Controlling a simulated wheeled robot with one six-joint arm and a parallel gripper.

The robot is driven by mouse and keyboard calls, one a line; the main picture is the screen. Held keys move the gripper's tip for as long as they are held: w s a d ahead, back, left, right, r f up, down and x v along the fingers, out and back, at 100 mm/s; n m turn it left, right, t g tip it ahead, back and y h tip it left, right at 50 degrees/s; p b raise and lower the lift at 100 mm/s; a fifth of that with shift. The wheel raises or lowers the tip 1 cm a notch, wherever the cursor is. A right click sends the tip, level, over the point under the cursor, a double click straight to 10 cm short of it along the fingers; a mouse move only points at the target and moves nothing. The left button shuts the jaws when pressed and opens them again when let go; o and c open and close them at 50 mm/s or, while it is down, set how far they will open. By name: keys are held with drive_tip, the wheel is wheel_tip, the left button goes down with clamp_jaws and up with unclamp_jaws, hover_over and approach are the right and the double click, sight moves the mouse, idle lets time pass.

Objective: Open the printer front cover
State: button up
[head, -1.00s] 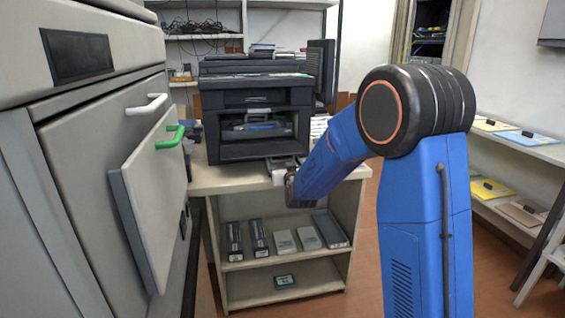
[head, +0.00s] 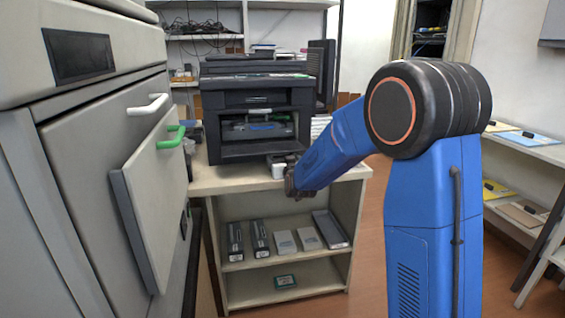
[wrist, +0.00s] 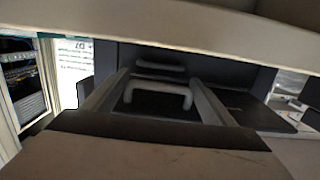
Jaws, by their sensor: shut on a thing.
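The printer (head: 255,85) is a black machine on a small cabinet, with its front cavity open. A cartridge with a blue-green part (head: 257,128) shows inside the cavity. My gripper (head: 289,178) is low at the printer's front right, above the cabinet's front edge. In the wrist view, my gripper (wrist: 160,79) has its two grey fingers on either side of a grey handle (wrist: 160,86). The handle sits on a dark panel (wrist: 156,104), apparently the front cover. My gripper is shut on the handle; the contact is hard to see. Most of the cover is hidden in the head view.
A large grey machine (head: 85,120) with a white handle (head: 147,104) and an angled panel (head: 150,215) with a green handle (head: 172,137) stands close on the left. Several boxes lie on the cabinet's shelf (head: 285,262). Floor (head: 368,270) is clear right of the cabinet.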

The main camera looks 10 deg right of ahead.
drive_tip(key=shift+d+r+g, duration=0.15)
drive_tip(key=shift+r+g, duration=0.25)
drive_tip(key=shift+r, duration=0.05)
drive_tip(key=o, duration=1.2)
drive_tip(key=shift+d, duration=0.1)
drive_tip(key=shift+s, duration=0.15)
drive_tip(key=shift+s+r, duration=0.15)
drive_tip(key=shift+s, duration=0.4)
drive_tip(key=s+r, duration=0.1)
drive_tip(key=s, duration=0.9)
drive_tip(key=s+r, duration=0.1)
drive_tip(key=s, duration=0.5)
drive_tip(key=shift+r, duration=0.35)
